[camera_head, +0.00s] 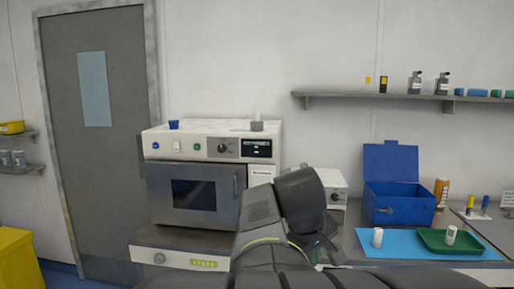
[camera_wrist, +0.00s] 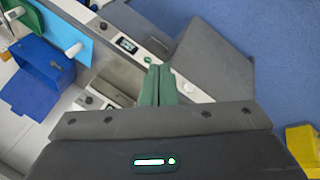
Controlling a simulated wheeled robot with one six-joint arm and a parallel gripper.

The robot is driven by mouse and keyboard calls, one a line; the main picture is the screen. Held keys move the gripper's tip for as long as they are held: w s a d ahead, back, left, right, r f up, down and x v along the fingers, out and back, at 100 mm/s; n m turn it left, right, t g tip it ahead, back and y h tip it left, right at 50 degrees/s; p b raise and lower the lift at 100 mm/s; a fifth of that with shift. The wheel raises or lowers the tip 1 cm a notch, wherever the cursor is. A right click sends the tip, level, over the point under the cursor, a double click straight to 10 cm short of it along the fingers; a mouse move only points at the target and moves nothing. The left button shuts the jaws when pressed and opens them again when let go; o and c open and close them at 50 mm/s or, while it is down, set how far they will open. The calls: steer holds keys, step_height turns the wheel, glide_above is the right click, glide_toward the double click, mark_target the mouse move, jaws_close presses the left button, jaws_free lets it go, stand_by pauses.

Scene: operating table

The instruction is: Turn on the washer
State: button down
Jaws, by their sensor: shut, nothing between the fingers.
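A white box-shaped machine (camera_head: 205,135) with a dark windowed door stands left of centre in the head view; I take it for the washer, though nothing names it. Its top panel has a blue button (camera_head: 155,145), a green button (camera_head: 197,147), a dark knob (camera_head: 223,148) and a dark display (camera_head: 257,148). In the wrist view, my gripper (camera_wrist: 158,68) has its green fingers together, with nothing between them. The tips appear close to a pale control panel (camera_wrist: 170,74) with a green button and a white knob; contact cannot be told. My arm hides the gripper in the head view.
A lower white unit (camera_head: 180,261) with a knob and green display sits below the machine. A blue toolbox (camera_head: 395,205), blue mat (camera_head: 372,252) and green tray (camera_head: 430,243) lie at right. A yellow bin (camera_head: 18,258) stands at lower left. A shelf (camera_head: 330,95) hangs above.

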steer(key=w+r+n+t+h, duration=0.1)
steer(key=w+r, duration=0.3)
steer(key=r, duration=0.5)
steer(key=w+r+n+t+h, duration=0.1)
steer(key=w+r+n+t, duration=0.1)
steer(key=r, duration=0.7)
steer(key=w+d+n, duration=0.1)
steer(key=w, duration=0.1)
steer(key=shift+w+r+n+h, duration=0.25)
steer(key=shift+w+n+h, duration=0.05)
steer(key=shift+n, duration=0.1)
steer(key=shift+a, duration=0.15)
